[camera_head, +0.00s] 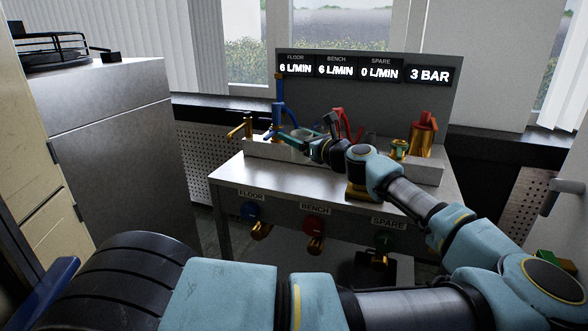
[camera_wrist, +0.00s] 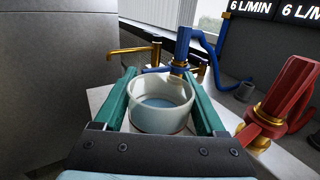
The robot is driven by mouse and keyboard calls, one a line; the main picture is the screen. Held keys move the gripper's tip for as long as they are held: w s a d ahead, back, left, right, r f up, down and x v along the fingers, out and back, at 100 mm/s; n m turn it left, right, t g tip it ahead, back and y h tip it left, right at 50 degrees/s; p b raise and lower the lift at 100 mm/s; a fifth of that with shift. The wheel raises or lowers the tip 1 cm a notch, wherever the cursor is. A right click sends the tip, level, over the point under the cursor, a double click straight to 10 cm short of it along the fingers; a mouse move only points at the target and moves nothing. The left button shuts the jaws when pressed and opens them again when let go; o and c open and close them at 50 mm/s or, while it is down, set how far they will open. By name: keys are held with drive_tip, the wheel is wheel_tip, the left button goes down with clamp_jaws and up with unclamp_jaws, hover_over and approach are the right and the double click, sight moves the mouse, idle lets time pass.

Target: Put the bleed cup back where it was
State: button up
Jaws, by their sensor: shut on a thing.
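The bleed cup (camera_wrist: 160,122) is a whitish, see-through round cup, upright, with bluish liquid showing in its bottom. My gripper (camera_wrist: 160,88) has its two green fingers on either side of the cup and is shut on it. In the head view my gripper (camera_head: 292,139) is over the left part of the bench, with the cup (camera_head: 301,133) only partly visible behind the fingers and the wrist. In the wrist view a brass spout (camera_wrist: 133,51) and a blue-topped fitting (camera_wrist: 182,45) stand just beyond the cup. I cannot tell whether the cup touches the surface below.
A display panel (camera_head: 365,69) stands behind. A grey cabinet (camera_head: 110,130) is at left.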

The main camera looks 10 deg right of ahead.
sight(295, 159)
drive_tip(key=shift+f, duration=3.55)
drive_tip(key=shift+f, duration=0.15)
drive_tip(key=o, duration=1.5)
drive_tip(key=shift+c, duration=0.2)
drive_tip(key=b+v, duration=0.1)
drive_tip(key=v, duration=1.1)
